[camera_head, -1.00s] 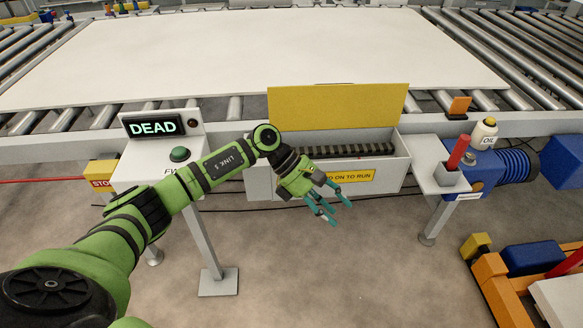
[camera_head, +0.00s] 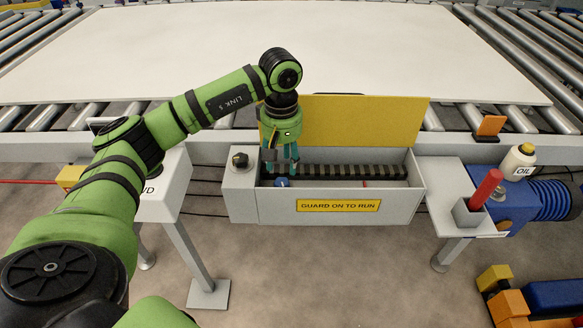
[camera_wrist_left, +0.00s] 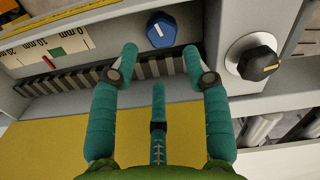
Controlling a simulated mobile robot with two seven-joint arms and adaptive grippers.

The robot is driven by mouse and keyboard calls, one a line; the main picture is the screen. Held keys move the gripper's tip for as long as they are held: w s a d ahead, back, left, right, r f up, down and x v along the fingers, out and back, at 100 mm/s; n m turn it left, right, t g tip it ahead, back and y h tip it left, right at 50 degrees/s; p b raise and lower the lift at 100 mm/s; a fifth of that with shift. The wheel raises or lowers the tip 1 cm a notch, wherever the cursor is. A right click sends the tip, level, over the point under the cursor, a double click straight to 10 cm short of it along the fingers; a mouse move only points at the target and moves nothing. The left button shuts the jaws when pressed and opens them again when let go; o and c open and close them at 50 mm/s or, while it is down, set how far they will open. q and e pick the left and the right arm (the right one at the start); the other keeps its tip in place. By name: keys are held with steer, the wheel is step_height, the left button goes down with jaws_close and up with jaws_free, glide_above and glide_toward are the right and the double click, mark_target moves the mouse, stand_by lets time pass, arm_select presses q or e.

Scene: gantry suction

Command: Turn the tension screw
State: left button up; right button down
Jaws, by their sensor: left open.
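A blue round knob with a white mark, which looks like the tension screw, sits inside the open grey box (camera_head: 320,213). It shows in the head view (camera_head: 282,182) and in the left wrist view (camera_wrist_left: 161,30). My left gripper (camera_head: 281,168) points down into the box's left end, by the blue knob. Its teal fingers are spread and empty, and in the left wrist view (camera_wrist_left: 158,65) the knob lies just beyond the fingertips, apparently apart from them. A ribbed dark belt (camera_head: 350,172) runs along the box. My right gripper is out of view.
A yellow guard (camera_head: 375,120) stands raised behind the box. A black knob (camera_wrist_left: 257,62) with a yellow mark is close beside one finger. A millimetre scale (camera_wrist_left: 50,45) lies near the blue knob. A red-handled tool (camera_head: 486,188) and an oil bottle (camera_head: 518,160) stand at right.

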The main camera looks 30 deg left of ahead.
mark_target(282, 182)
arm_select(q)
steer(key=f, duration=0.3)
steer(key=s+f, duration=0.1)
steer(key=f, duration=0.1)
steer(key=shift+f, duration=0.3)
steer(key=shift+w+f, duration=0.1)
steer(key=shift+f, duration=0.2)
steer(key=c, duration=0.9)
steer(key=shift+o, duration=0.2)
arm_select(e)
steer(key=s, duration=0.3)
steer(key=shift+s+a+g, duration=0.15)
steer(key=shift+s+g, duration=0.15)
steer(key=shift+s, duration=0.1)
